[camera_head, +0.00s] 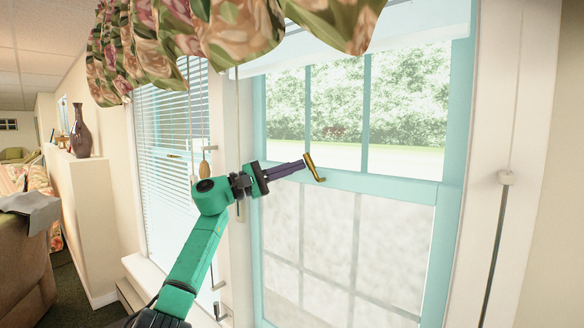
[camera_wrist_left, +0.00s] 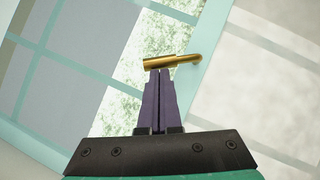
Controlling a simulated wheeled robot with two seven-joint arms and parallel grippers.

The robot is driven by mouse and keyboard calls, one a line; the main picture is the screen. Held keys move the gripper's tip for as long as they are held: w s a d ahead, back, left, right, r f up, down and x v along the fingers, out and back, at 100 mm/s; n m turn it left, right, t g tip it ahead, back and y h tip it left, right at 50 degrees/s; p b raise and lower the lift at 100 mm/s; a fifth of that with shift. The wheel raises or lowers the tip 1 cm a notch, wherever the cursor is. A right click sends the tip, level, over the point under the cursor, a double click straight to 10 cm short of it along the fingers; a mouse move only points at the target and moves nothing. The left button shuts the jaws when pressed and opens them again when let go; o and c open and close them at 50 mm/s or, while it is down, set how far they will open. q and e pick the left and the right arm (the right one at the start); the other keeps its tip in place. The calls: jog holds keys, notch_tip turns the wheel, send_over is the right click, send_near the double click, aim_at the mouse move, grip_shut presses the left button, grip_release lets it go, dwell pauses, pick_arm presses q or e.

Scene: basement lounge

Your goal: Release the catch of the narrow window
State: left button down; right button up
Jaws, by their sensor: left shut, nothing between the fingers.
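The narrow window (camera_head: 345,182) has a pale teal frame, with clear panes above and frosted-looking panes below. Its brass catch (camera_head: 314,168) is on the middle rail; it also shows in the left wrist view (camera_wrist_left: 172,62), with its bent end to the right. My left gripper (camera_head: 302,164) is shut and empty, its purple fingers pointing at the catch. In the left wrist view the fingertips (camera_wrist_left: 160,72) are right at the catch's thick end; I cannot tell whether they touch it. My right gripper is in neither view.
A floral valance (camera_head: 235,28) hangs above. A second window with white blinds (camera_head: 172,150) is on the left, with cords and a wooden pull (camera_head: 204,170) close to my left wrist. A dark rod (camera_head: 496,230) hangs on the right. A vase (camera_head: 81,132) stands on a ledge.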

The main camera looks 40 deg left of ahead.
pick_arm(q)
jog(key=b+v, duration=0.8)
jog(key=v, duration=0.6)
jog(key=shift+s+f, duration=0.15)
jog(key=shift+s, duration=0.1)
jog(key=shift+a, duration=0.1)
